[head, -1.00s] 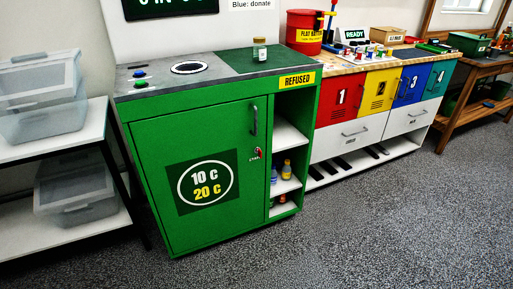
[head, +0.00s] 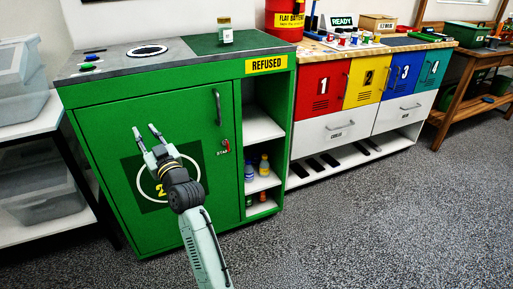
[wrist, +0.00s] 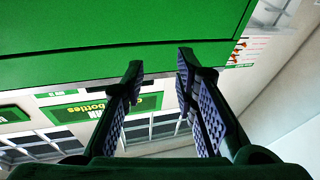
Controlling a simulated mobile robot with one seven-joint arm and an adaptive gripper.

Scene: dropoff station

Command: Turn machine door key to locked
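The green machine door (head: 110,125) is closed, with a vertical handle (head: 218,107) near its right edge. The small red door key (head: 225,143) sits in its lock below the handle, above a small label too small to read surely. My gripper (head: 147,132) is open and empty in front of the door, left of the key and at about its height. In the wrist view my open fingers (wrist: 160,70) point at a plain green surface (wrist: 120,30); the key does not show there. My arm hides part of the round price sign.
Open shelves (head: 262,125) with small bottles adjoin the door on the right. A jar (head: 225,32) stands on the machine's top. A rack with clear bins (head: 20,90) is at the left. Coloured lockers (head: 320,90) stand to the right. The floor in front is free.

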